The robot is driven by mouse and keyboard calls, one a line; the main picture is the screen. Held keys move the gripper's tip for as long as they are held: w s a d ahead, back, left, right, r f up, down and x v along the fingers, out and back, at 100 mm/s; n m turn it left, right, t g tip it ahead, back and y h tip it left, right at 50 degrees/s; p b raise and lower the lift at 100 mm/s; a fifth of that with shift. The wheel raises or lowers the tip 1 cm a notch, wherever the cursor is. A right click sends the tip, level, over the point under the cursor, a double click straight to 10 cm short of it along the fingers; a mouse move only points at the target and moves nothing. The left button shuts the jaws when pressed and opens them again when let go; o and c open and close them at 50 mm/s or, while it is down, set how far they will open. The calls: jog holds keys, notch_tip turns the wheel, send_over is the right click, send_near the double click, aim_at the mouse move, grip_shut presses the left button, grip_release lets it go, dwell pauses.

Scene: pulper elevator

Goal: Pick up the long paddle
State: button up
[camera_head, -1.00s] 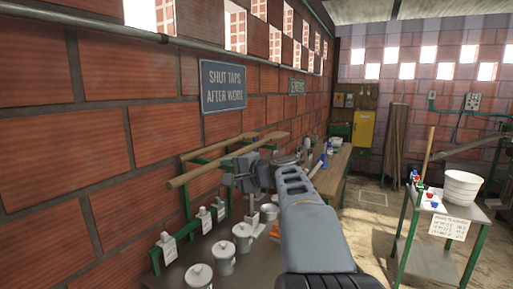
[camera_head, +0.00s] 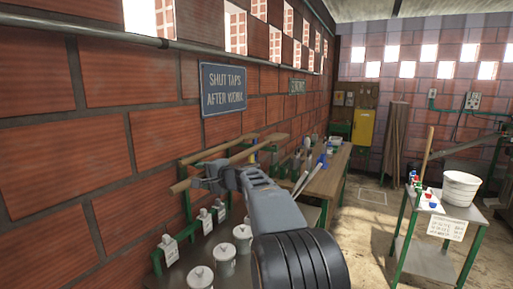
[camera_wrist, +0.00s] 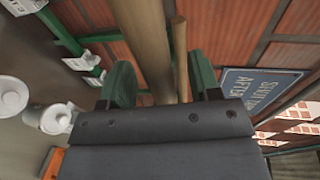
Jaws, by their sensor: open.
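Two wooden poles rest on a green rack along the brick wall: a nearer one (camera_head: 262,146) and one behind it (camera_head: 222,147). I cannot tell for sure which is the long paddle; their far ends are not clear. My gripper (camera_head: 200,178) is at the left part of the nearer pole. In the wrist view, my open gripper (camera_wrist: 160,85) has a green finger on each side of a thick pole (camera_wrist: 145,40), with a thinner pole (camera_wrist: 180,50) beyond it. My gripper body hides where the poles pass below.
Lidded white pots (camera_head: 224,258) and white tap units (camera_head: 168,247) stand below the rack. A wooden bench (camera_head: 327,180) runs along the wall beyond. A green-framed cart with a white bucket (camera_head: 460,188) is at right. Floor between is clear.

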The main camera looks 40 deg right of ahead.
grip_shut()
dwell(0.6)
